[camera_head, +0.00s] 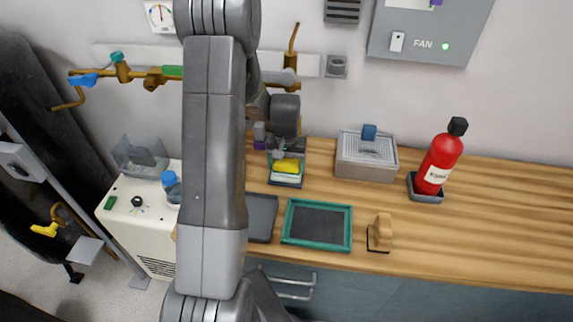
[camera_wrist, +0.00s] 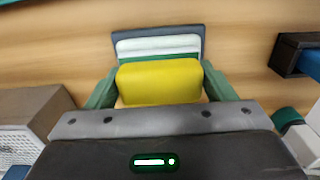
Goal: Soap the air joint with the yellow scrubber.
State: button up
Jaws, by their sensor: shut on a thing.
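The yellow scrubber (camera_head: 289,166) is between the fingers of my gripper (camera_head: 285,157), just above or in a small dark tray (camera_head: 286,184) on the wooden counter. In the wrist view, the yellow scrubber (camera_wrist: 160,82) fills the space between the two green fingers of my gripper (camera_wrist: 157,76), which is shut on it. A pale pad (camera_wrist: 158,46) shows in the tray beyond it. A brass pipe line (camera_head: 155,78) with blue, teal and green parts runs along the wall; which fitting is the air joint I cannot tell. My arm hides part of this line.
A grey box with a perforated top (camera_head: 366,160) stands right of the scrubber, then a red bottle (camera_head: 440,160) in a holder. In front lie a green-rimmed tray (camera_head: 320,202) and a wooden block (camera_head: 381,232). A white machine (camera_head: 130,215) stands left. The counter's right end is clear.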

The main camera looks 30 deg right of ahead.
aim_at(287, 162)
jog(key=shift+r+p, duration=2.1)
jog(key=shift+r, duration=1.5)
jog(key=shift+r, duration=0.1)
